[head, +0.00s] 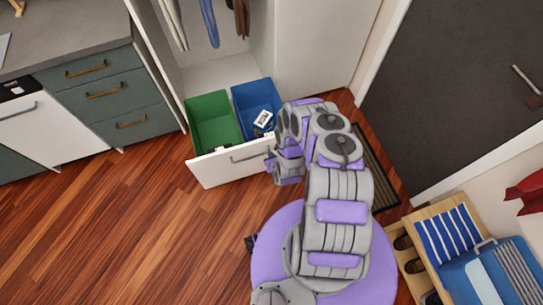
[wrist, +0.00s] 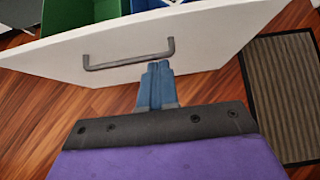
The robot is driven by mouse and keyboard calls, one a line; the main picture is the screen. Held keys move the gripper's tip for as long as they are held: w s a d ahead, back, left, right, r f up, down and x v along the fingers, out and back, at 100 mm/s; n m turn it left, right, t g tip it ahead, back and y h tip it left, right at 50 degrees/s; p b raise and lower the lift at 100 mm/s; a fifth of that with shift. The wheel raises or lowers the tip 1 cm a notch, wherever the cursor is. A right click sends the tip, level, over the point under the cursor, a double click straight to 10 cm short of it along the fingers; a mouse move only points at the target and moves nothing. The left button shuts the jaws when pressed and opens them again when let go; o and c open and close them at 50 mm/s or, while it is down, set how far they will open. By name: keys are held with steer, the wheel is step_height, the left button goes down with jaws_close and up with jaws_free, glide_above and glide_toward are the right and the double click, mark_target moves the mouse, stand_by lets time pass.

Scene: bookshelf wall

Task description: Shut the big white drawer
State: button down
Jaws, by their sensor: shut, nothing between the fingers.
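The big white drawer (head: 215,168) stands pulled out at the bottom of the white closet, with a green bin (head: 213,122) and a blue bin (head: 256,97) in it. Its front also fills the upper part of the wrist view (wrist: 210,50), with a dark grey bar handle (wrist: 128,55). My gripper (wrist: 157,68) is shut and empty. In the wrist view its blue fingertips are at the drawer front, just below the right part of the handle. I cannot tell whether they touch it. In the head view my wrist hides the fingertips and the right end of the drawer front.
A dark striped mat (head: 377,165) lies on the wooden floor right of my arm, by the dark door (head: 455,80). Green cabinets (head: 105,95) stand at the left. A wooden shoe bench (head: 408,238) is at lower right. The floor (head: 130,220) left of me is clear.

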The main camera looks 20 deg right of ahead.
mark_target(264, 142)
steer(key=shift+w+f+b, duration=0.4)
steer(key=shift+w+f, duration=0.35)
steer(key=shift+w, duration=0.75)
steer(key=shift+w+f+b, duration=0.35)
steer(key=shift+w+f, duration=0.45)
steer(key=shift+w, duration=0.65)
steer(key=shift+w+f+b, duration=0.4)
steer(key=shift+w+f, duration=0.35)
steer(key=shift+w, duration=0.75)
steer(key=shift+w, duration=0.15)
